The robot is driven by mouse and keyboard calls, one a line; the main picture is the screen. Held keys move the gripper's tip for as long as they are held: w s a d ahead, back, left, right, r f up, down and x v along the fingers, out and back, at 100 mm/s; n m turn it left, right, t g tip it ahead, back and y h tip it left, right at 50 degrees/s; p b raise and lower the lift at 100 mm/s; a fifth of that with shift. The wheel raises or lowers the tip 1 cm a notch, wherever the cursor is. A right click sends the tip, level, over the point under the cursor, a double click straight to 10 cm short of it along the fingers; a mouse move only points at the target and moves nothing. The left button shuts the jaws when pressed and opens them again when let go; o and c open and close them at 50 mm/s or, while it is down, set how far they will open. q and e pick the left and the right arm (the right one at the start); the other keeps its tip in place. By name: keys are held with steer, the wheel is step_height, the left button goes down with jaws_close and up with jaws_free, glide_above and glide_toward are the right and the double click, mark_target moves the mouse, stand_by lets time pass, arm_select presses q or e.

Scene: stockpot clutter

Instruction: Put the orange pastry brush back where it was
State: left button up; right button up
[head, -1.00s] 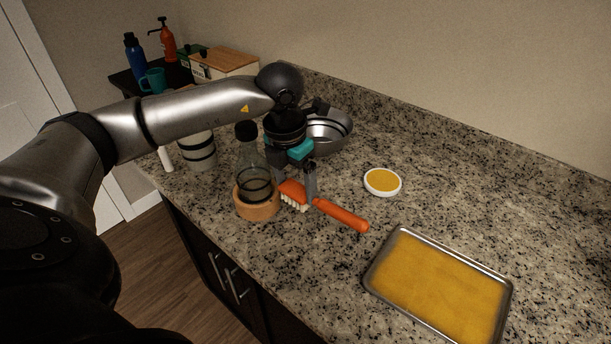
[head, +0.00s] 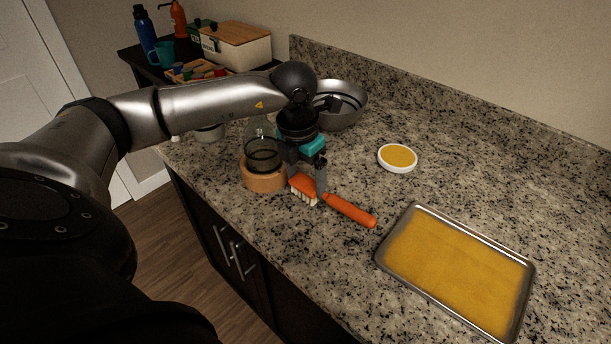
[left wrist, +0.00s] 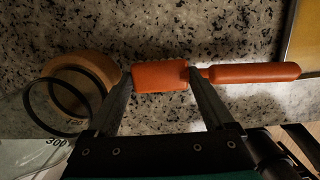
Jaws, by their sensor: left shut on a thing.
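The orange pastry brush (head: 349,210) has pale bristles and a long handle pointing toward the tray. My left gripper (head: 308,185) is shut on its orange head, with one finger at each end of the head in the left wrist view (left wrist: 158,76). The brush (left wrist: 255,72) lies roughly level over the granite counter; I cannot tell whether it touches the surface. The brush head is close to the wooden ring (head: 264,179), which also shows in the left wrist view (left wrist: 88,68). My right gripper is in neither view.
A clear glass vessel (head: 261,150) stands at the wooden ring, partly behind my gripper. A metal tray (head: 384,262) with a yellow filling lies front right. A small white dish (head: 398,167) and a steel bowl (head: 350,108) stand farther back. Counter between dish and tray is clear.

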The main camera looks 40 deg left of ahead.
arm_select(q)
steer(key=shift+f+b, duration=0.55)
steer(key=shift+f, duration=0.05)
steer(key=o, duration=1.3)
steer(key=shift+c, duration=0.2)
step_height(320, 180, up, 15)
steer(key=s+p, duration=0.1)
steer(key=p, duration=0.1)
steer(key=shift+s, duration=0.4)
